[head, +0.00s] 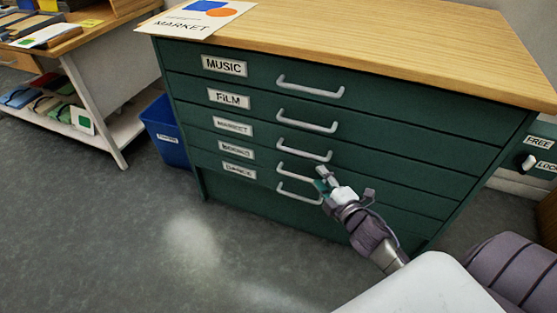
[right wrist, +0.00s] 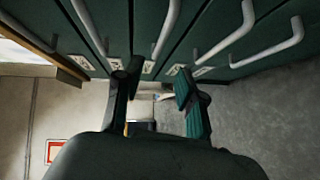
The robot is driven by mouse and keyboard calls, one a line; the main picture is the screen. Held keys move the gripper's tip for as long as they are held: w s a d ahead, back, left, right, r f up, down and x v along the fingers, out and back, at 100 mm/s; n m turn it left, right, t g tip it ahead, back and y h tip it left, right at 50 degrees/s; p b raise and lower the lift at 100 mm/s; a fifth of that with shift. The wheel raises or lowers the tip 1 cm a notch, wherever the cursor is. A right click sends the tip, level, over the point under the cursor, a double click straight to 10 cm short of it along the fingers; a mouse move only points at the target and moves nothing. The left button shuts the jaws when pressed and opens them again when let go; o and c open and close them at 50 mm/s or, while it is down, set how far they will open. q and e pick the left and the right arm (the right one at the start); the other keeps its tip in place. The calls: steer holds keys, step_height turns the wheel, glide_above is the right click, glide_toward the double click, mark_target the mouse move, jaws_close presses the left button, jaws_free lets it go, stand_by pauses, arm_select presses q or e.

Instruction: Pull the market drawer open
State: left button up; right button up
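The green drawer cabinet (head: 420,150) has labelled drawers, top to bottom: MUSIC, FILM, MARKET and two more, the lowest reading DANCE. The MARKET label (head: 233,127) is on the third drawer, whose pale bar handle (head: 303,149) is free. All drawer fronts look flush. My right gripper (head: 330,184) is in front of the cabinet, below and right of the MARKET handle, close to the lower two handles. In the right wrist view my right gripper (right wrist: 157,84) has its fingers apart with nothing between them; several handles run above it. Contact with a handle cannot be told. My left gripper is not in view.
A MARKET poster (head: 196,16) lies on the wooden cabinet top (head: 390,40). A blue bin (head: 163,132) stands left of the cabinet, beside a white-legged table (head: 98,128). Another unit labelled FREE and LOCK (head: 540,142) is at right. The floor in front is clear.

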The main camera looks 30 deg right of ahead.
mark_target(301, 152)
steer(key=w, duration=0.4)
steer(key=w+f+b, duration=0.1)
steer(key=w, duration=0.3)
steer(key=w+d+f+b, duration=0.1)
steer(key=w, duration=0.3)
steer(key=shift+w, duration=0.25)
steer(key=shift+w+d, duration=0.1)
steer(key=shift+w, duration=0.2)
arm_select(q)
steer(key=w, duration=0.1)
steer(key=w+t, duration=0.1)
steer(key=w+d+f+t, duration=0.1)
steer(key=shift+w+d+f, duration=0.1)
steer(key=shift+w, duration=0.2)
arm_select(e)
jaws_close()
